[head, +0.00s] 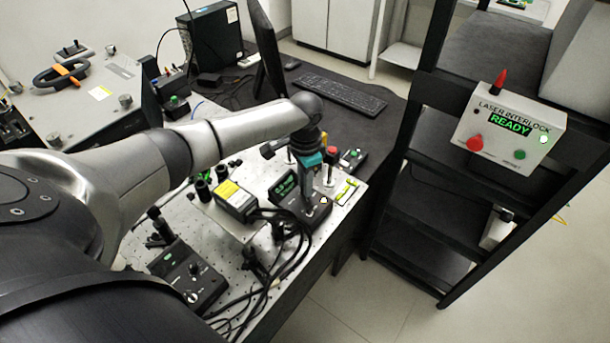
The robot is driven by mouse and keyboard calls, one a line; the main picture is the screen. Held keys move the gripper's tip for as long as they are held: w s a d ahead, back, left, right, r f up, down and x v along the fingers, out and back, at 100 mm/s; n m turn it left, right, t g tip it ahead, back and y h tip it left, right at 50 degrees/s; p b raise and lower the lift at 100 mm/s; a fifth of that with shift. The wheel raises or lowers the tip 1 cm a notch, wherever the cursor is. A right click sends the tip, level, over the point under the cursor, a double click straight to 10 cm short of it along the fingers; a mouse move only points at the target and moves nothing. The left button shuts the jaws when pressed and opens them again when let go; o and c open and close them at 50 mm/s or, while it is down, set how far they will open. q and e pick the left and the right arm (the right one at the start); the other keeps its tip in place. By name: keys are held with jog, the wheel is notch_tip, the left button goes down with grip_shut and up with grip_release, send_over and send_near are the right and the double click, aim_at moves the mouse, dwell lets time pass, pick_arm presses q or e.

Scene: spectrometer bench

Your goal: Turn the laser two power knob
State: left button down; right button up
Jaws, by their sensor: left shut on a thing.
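My left gripper (311,200) reaches down from above onto a black controller box (318,219) with a small green display (284,187), on the perforated optical bench. It is shut on a small knob on the box's top face; the fingers mostly hide the knob. A second black controller box (205,288) with knobs stands nearer, at the lower left of the bench. I cannot read labels telling which box is laser two. My right gripper is not in view.
A laser head with a yellow label (234,197) and black cables (290,250) lie close by the held knob. A laser interlock box (512,128) showing READY is on the black rack at right. A keyboard (340,93) lies on the desk behind.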

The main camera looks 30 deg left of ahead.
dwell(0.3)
pick_arm(q)
jog(key=c, duration=0.8)
grip_release()
jog(key=shift+o, duration=0.2)
notch_tip(320, 180, up, 15)
jog(key=p, duration=0.1)
jog(key=shift+r, duration=0.15)
